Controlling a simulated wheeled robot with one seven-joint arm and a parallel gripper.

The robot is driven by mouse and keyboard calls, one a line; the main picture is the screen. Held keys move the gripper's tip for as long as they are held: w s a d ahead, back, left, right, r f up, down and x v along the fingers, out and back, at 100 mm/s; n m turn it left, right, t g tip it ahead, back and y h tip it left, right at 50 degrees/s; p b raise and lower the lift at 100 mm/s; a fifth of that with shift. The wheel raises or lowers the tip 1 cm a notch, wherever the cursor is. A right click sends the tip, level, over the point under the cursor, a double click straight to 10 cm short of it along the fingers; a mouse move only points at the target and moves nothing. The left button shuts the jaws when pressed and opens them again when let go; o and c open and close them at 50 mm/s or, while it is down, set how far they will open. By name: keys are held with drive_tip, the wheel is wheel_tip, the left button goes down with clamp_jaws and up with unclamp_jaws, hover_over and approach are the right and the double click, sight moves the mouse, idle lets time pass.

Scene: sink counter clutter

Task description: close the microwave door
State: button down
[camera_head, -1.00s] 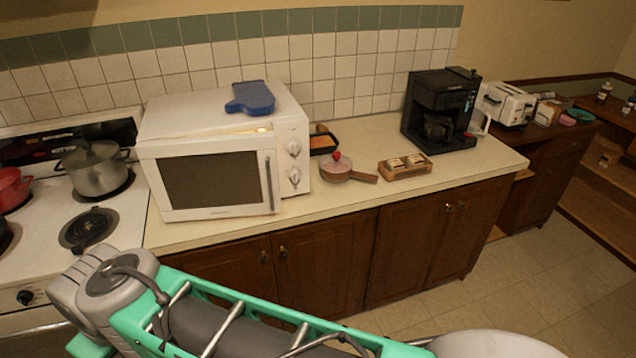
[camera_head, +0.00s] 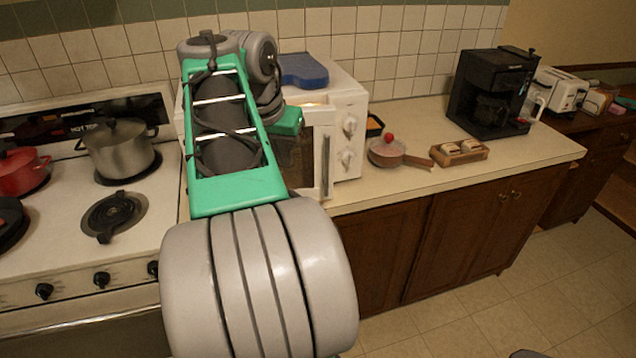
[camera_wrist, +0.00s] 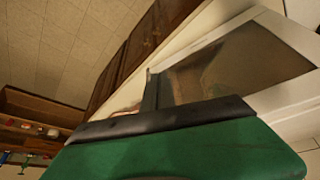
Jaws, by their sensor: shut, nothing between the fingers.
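The white microwave (camera_head: 352,115) stands on the counter, right of the stove. Its door (camera_head: 325,150) is slightly ajar, with a lit gap along the top edge in the head view. My arm hides most of the door's left and middle. In the wrist view, the door's dark window and white frame (camera_wrist: 225,65) fill the upper right. My gripper (camera_wrist: 150,85) is shut and empty in front of the door, its dark fingers overlapping the window's edge. I cannot tell whether it touches the door. The fingertips are hidden in the head view.
A pan (camera_head: 386,152), a wooden tray (camera_head: 459,153) and a black coffee maker (camera_head: 492,92) stand to the right. A grey pot (camera_head: 118,150) and a red pot (camera_head: 22,168) are on the stove.

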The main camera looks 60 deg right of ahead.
drive_tip(key=s+d+m, duration=0.2)
drive_tip(key=s+d, duration=0.1)
drive_tip(key=s, duration=0.1)
drive_tip(key=b, duration=0.2)
approach(322, 167)
wheel_tip(322, 167, down, 5)
drive_tip(key=s+a, duration=0.2)
drive_tip(key=shift+s+r, duration=0.15)
drive_tip(key=shift+s, duration=0.05)
